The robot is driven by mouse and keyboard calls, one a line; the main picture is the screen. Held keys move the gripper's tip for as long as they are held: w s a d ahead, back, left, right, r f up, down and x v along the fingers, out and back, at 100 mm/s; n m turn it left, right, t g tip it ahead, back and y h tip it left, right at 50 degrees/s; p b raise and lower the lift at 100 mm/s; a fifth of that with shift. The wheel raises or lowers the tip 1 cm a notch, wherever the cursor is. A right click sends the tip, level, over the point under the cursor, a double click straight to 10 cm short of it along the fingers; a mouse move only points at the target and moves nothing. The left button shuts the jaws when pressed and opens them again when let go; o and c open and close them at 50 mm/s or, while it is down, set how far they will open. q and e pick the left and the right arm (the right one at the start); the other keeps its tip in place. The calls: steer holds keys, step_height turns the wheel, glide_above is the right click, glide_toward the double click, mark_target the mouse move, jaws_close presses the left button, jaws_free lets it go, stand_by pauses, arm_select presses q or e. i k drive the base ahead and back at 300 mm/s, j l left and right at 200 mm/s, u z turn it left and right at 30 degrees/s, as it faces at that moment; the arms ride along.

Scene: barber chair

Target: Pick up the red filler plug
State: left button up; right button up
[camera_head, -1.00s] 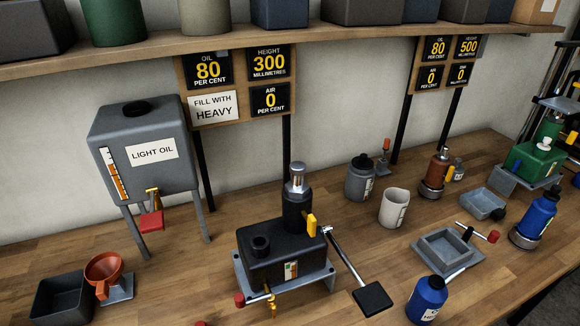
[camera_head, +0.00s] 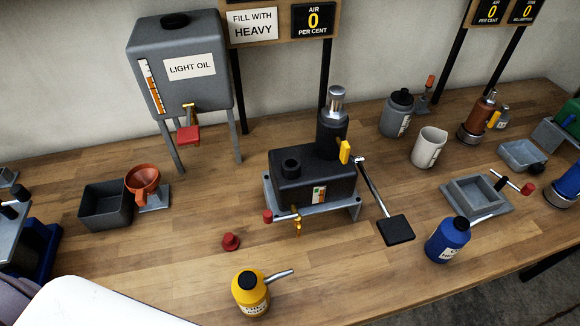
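The red filler plug (camera_head: 231,242) is a small red knob with a wider base. It stands on the wooden bench, left of the black hydraulic unit (camera_head: 312,178) and behind the yellow oil can (camera_head: 250,293). The black unit has a short round neck on top at its left and a tall cylinder behind, with a red knob and a brass tap at its front. Neither of my grippers is in view.
A grey bin (camera_head: 106,203) and an orange funnel (camera_head: 142,179) stand left of the plug. The light oil tank (camera_head: 180,65) stands on legs behind. A blue bottle (camera_head: 447,240) and a grey tray (camera_head: 477,196) are to the right. Bare bench surrounds the plug.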

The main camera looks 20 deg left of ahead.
mark_target(230, 242)
steer(key=u, duration=1.1)
steer(key=k+j+z, duration=0.1)
steer(key=k+z, duration=0.5)
steer(key=k, duration=0.2)
